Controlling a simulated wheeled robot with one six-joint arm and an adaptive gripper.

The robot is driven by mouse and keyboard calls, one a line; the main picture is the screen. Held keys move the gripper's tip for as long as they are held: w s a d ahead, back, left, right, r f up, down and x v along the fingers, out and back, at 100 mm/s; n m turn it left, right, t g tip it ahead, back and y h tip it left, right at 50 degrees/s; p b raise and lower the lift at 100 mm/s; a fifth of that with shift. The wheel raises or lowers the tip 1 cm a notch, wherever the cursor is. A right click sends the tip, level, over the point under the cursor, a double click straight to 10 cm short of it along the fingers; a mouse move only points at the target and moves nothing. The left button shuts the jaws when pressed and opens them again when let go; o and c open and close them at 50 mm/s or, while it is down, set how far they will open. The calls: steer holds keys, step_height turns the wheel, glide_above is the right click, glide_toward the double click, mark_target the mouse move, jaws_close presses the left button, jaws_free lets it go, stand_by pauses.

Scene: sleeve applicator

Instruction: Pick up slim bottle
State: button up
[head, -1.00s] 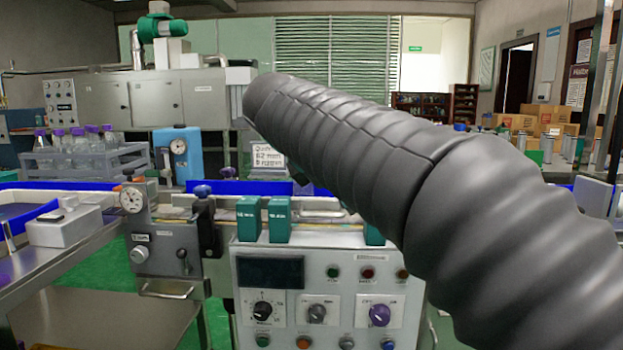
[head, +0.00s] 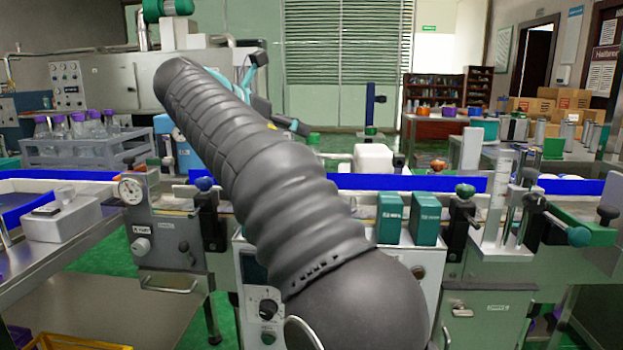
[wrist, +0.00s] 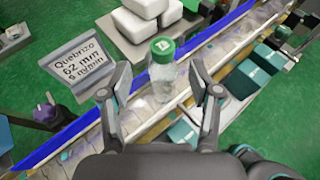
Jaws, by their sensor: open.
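A clear bottle with a green cap (wrist: 163,70) stands on the conveyor in the wrist view. It is the only bottle I see there, and it looks slim, but I cannot tell its full height. My gripper (wrist: 160,95) is open, with one finger to the left and one to the right of the bottle in the picture. I cannot tell whether the fingers are level with it or above it. In the head view my dark arm hides the bottle, and only parts of my gripper show behind it.
A sign (wrist: 80,68) stands left of the bottle and white blocks (wrist: 140,20) lie behind it. Teal blocks (wrist: 250,72) sit along the near side of the line. A blue rail (head: 410,182) runs along the conveyor. A rack of purple-capped bottles (head: 80,145) stands at left.

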mark_target(312, 140)
steer(key=shift+s+f+b+x, duration=0.15)
steer(key=shift+b+x, duration=0.2)
steer(key=shift+x, duration=0.95)
steer(key=shift+f+b+x, duration=0.15)
steer(key=shift+b+x, duration=0.15)
steer(key=shift+x, duration=0.95)
steer(key=shift+s+f+b+x, duration=0.15)
steer(key=shift+b+x, duration=0.2)
steer(key=shift+x, duration=0.95)
jaws_close()
steer(key=shift+r, duration=0.1)
